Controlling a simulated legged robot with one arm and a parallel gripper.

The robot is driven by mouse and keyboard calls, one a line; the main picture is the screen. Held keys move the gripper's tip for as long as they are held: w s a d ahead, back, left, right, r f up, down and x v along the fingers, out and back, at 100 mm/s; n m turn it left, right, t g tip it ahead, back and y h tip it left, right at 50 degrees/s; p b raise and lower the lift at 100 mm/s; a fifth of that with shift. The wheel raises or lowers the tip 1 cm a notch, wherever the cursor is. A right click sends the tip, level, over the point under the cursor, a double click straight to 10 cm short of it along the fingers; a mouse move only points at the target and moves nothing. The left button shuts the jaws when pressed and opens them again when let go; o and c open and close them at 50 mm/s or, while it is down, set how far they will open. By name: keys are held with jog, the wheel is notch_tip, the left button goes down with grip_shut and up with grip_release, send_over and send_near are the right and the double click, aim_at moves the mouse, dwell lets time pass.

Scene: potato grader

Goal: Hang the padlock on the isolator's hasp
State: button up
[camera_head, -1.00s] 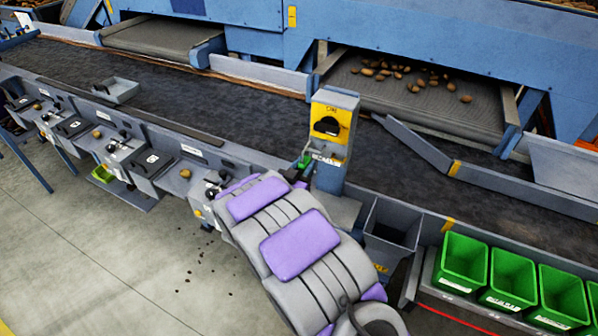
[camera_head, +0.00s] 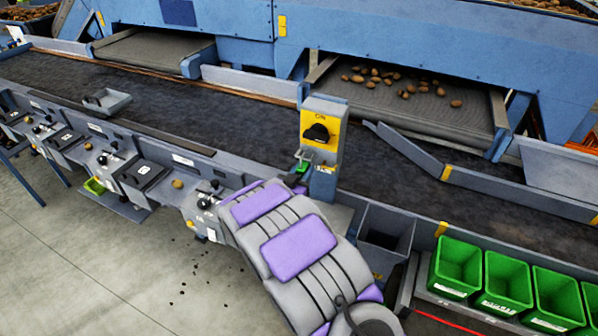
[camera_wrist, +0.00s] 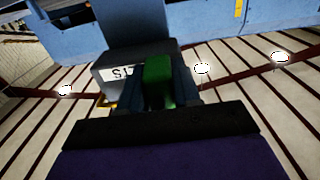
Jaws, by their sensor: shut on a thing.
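The isolator (camera_head: 325,112) is a grey box on a post, with a yellow face and a black rotary handle (camera_head: 316,132). Its hasp (camera_head: 322,160) appears as a small grey piece below the yellow face, too small to make out clearly. The green padlock (camera_head: 302,167) is just left of the hasp, with a thin grey shackle above it. I cannot tell whether the shackle touches the hasp. My gripper (camera_head: 299,180) is shut on the padlock. In the wrist view the padlock (camera_wrist: 158,78) sits between the dark fingers, and its shackle is hidden.
A dark conveyor belt (camera_head: 230,120) runs behind the isolator. A grey open chute (camera_head: 385,225) stands right of the post, then several green bins (camera_head: 455,265). A labelled grey box (camera_wrist: 120,72) is just beyond the padlock in the wrist view.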

jog(key=o, duration=0.7)
jog(key=shift+d, duration=0.2)
jog(key=o, duration=0.3)
jog(key=shift+a, duration=0.2)
jog(key=shift+o, duration=0.3)
jog(key=shift+a, duration=0.25)
jog(key=shift+s, duration=0.1)
jog(key=p+v, duration=0.2)
jog(key=v, duration=1.5)
jog(key=shift+a+f, duration=0.1)
